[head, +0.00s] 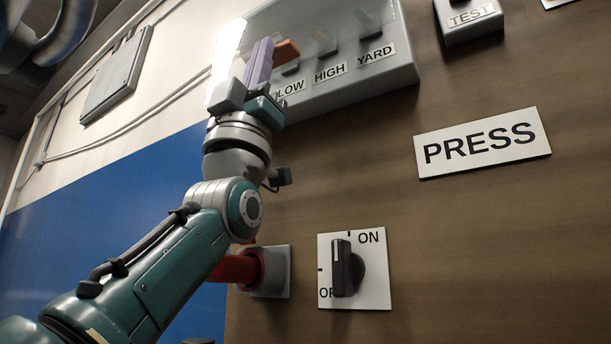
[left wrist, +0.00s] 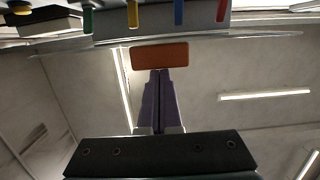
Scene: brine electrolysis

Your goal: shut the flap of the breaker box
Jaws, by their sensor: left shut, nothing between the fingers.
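The grey breaker box (head: 345,88) is on the brown panel at the top of the head view, with labels LOW, HIGH and YARD under its switches. In the left wrist view, the box's coloured switch levers hang at the top. An orange tab (head: 287,50) shows at the box's left part; it also shows in the left wrist view (left wrist: 160,56). The flap looks clear, with a thin edge (left wrist: 262,38) behind the tab; its exact angle is hard to tell. My left gripper (head: 262,55) has shut, empty purple fingers, their tips at the tab. I cannot tell whether they touch. My right gripper is out of view.
Below the box are a PRESS sign (head: 483,143), a black rotary knob (head: 346,268) on an ON/OFF plate, and a red part (head: 240,268) partly behind my left arm. A TEST box (head: 470,20) is at upper right. The panel between them is bare.

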